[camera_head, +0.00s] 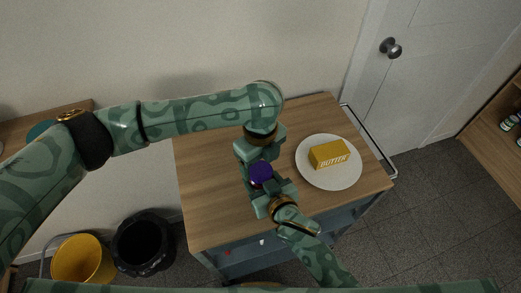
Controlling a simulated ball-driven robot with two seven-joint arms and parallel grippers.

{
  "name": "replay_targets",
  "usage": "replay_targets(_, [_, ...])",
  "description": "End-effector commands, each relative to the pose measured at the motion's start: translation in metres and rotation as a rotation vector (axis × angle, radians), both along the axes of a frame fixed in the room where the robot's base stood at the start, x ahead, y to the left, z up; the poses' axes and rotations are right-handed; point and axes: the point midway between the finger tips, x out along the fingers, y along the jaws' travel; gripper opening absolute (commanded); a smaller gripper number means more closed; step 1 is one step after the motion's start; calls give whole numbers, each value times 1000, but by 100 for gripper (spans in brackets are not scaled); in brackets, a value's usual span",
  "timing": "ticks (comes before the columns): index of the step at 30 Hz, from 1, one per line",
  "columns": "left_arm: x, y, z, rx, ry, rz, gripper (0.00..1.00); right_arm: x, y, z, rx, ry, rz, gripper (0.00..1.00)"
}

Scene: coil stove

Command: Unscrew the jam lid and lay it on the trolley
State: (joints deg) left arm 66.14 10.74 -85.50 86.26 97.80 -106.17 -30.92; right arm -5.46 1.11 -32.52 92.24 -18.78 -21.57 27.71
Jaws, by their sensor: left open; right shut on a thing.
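The jam jar's purple lid (261,172) shows over the middle of the wooden-topped trolley (212,205). The jar's body is mostly hidden by the grippers. My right gripper (262,186) comes from the lower right and is shut on the jar just below the lid. My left gripper (259,158) reaches over from the far side. It is open, with its fingers close to the lid; I cannot tell whether they touch it.
A white plate (315,178) with a yellow butter block (330,154) stands on the trolley's right side. The trolley's left part is bare. A yellow bucket (82,262) and a black bin (143,243) stand on the floor at left. A door (425,70) is at right.

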Motion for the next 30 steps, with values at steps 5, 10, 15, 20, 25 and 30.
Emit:
replay_targets(5, [0,-1,-22,-1,2,1,72,0,0,-1,-1,1,0,0])
replay_targets(10, [0,0,-28,-1,-1,1,72,0,0,-1,-1,1,0,0])
replay_targets(15, [0,0,-27,-1,-1,2,72,0,0,-1,-1,1,0,0])
replay_targets(20, [0,0,-27,-1,-1,2,30,0,0,-1,-1,1,0,0])
replay_targets(25, [0,0,-27,-1,-1,16,26,0,0,-1,-1,1,0,0])
replay_targets(30, [1,0,-27,-1,-2,283,26,0,0,-1,-1,1,0,0])
